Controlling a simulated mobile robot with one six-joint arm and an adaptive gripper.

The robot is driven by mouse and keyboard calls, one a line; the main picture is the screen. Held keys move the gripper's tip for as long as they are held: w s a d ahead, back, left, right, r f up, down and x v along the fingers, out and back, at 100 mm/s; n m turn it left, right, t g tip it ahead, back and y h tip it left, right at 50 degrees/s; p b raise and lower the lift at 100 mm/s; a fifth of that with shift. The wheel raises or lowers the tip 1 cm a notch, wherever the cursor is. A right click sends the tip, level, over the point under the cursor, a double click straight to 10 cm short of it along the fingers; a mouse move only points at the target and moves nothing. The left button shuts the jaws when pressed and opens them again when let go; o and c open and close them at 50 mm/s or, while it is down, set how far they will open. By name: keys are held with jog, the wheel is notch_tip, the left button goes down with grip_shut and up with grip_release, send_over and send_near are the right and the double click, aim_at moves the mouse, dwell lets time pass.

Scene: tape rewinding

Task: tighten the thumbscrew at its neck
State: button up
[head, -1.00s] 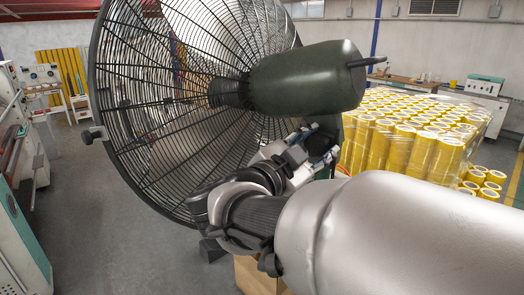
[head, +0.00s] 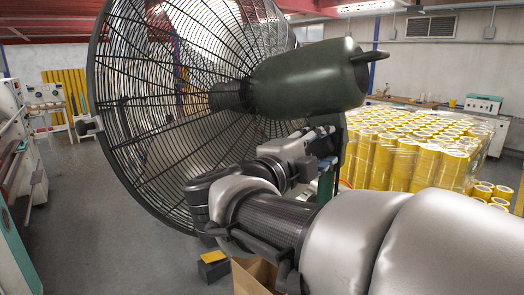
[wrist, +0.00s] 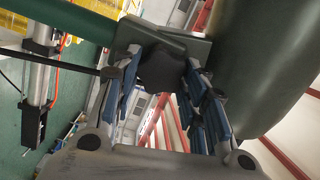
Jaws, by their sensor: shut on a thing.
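A large fan with a dark wire cage (head: 140,130) and a green motor housing (head: 305,78) fills the middle of the head view. In the wrist view, the housing (wrist: 262,55) is at the right and the green pole (wrist: 60,18) runs in from the upper left to a dark green bracket (wrist: 192,46). The black thumbscrew (wrist: 162,70) sits at this neck. My gripper (wrist: 163,88) is shut on it, with its blue-padded fingers on either side. In the head view, my gripper (head: 322,148) is below the housing, and the thumbscrew is hidden.
Wrapped stacks of yellow tape rolls (head: 405,150) stand close behind on the right. A cardboard box (head: 255,275) is on the floor below my arm. Machines (head: 20,170) line the left. The grey floor (head: 100,210) left of the fan is clear.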

dwell(0.4)
jog(key=o, duration=1.1)
jog(key=shift+c, duration=0.2)
jog(key=shift+a, duration=0.1)
jog(key=v, duration=1.2)
